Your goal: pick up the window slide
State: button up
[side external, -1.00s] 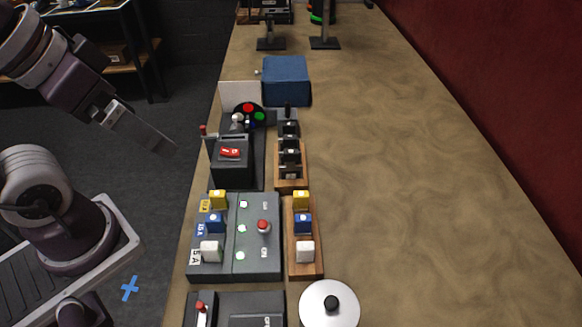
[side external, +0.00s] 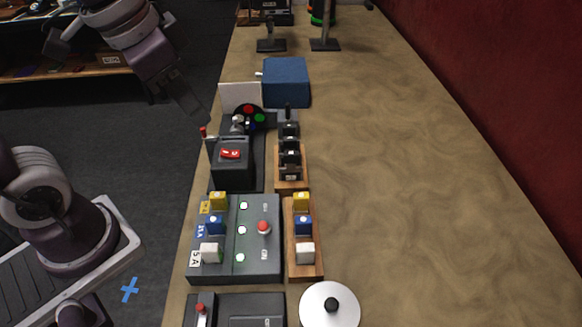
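A wooden rack (side external: 293,183) stands on the bench with several upright dark slides (side external: 289,150) in a row. They are too small to tell which one is the window slide. A black device (side external: 231,165) with a red label on top stands just left of the rack. My gripper (side external: 204,116) is in the air at the bench's left edge, left of a disc with red, green and blue spots (side external: 260,118). It is apart from the rack. I see it edge-on, so its opening is unclear, and no held object shows.
A blue box (side external: 286,82) stands behind the rack. The bench's right side (side external: 420,190) is clear.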

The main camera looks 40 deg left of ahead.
jog(key=w+d+f+m+g, duration=0.1)
jog(key=w+f+m, duration=0.15)
jog(key=w, duration=0.35)
jog(key=m+g+h, duration=0.1)
jog(key=m+g, duration=0.1)
jog(key=m, duration=0.2)
send_over(292, 161)
jog(key=a, duration=0.2)
jog(key=shift+n, duration=0.25)
notch_tip(292, 161, down, 10)
jog(key=shift+d+f, duration=0.15)
jog(key=f, duration=0.4)
jog(key=d+f, duration=0.1)
jog(key=f, duration=0.1)
jog(key=shift+w+d+f, duration=0.1)
jog(key=shift+w+f, duration=0.2)
jog(key=shift+f, duration=0.35)
grip_shut()
